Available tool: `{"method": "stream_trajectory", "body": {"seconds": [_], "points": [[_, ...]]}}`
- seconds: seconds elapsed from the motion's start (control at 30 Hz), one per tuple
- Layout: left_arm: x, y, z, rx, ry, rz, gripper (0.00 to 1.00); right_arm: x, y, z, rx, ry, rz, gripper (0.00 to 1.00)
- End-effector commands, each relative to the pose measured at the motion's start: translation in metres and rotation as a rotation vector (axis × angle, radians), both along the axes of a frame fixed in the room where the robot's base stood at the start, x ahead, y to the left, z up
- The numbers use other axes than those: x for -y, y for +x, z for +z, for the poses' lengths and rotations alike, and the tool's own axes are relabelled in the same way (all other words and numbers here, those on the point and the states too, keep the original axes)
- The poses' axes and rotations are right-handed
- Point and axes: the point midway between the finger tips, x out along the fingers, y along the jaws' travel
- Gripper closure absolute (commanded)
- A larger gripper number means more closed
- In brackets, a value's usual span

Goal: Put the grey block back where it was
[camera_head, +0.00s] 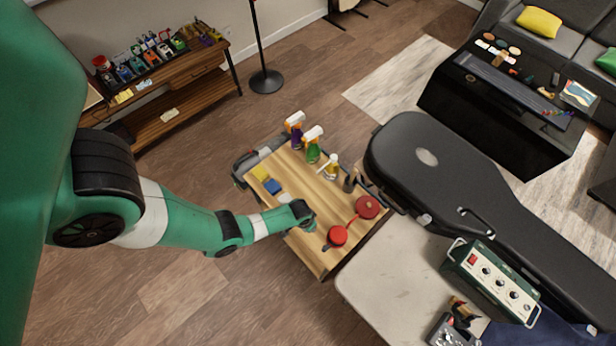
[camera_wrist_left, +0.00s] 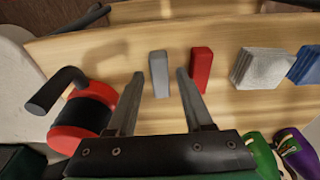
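A small upright-looking grey block (camera_wrist_left: 159,74) sits on the wooden cart top (camera_wrist_left: 225,110) in the left wrist view. My left gripper (camera_wrist_left: 158,82) is open, its fingers on either side of the grey block with visible gaps. A similar red block (camera_wrist_left: 201,69) lies just right of the right finger. How high the fingertips are above the wood is hard to tell. In the head view my left gripper (camera_head: 304,214) is over the front part of the cart, and its fingers and the grey block cannot be made out. My right gripper is not in view.
A red tool with a dark handle (camera_wrist_left: 80,118) is left of the fingers. A grey pad (camera_wrist_left: 262,68) and a blue pad (camera_wrist_left: 306,66) lie right. Spray bottles (camera_head: 311,146) stand at the cart's back. A black guitar case (camera_head: 430,175) is beside the cart.

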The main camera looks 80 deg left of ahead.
Motion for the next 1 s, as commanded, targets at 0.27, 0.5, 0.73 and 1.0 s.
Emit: {"method": "stream_trajectory", "body": {"seconds": [0.27,0.5,0.73,1.0], "points": [[0.0,0.0,0.0,0.0,0.0,0.0,0.44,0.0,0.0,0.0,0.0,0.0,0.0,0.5],[0.001,-0.002,0.021,-0.001,-0.001,0.0,0.44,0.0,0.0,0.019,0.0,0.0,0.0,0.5],[0.005,-0.008,0.071,0.0,0.0,-0.001,0.44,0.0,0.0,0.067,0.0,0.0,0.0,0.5],[0.009,-0.014,0.119,-0.001,0.0,-0.001,0.44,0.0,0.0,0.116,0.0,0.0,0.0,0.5]]}}
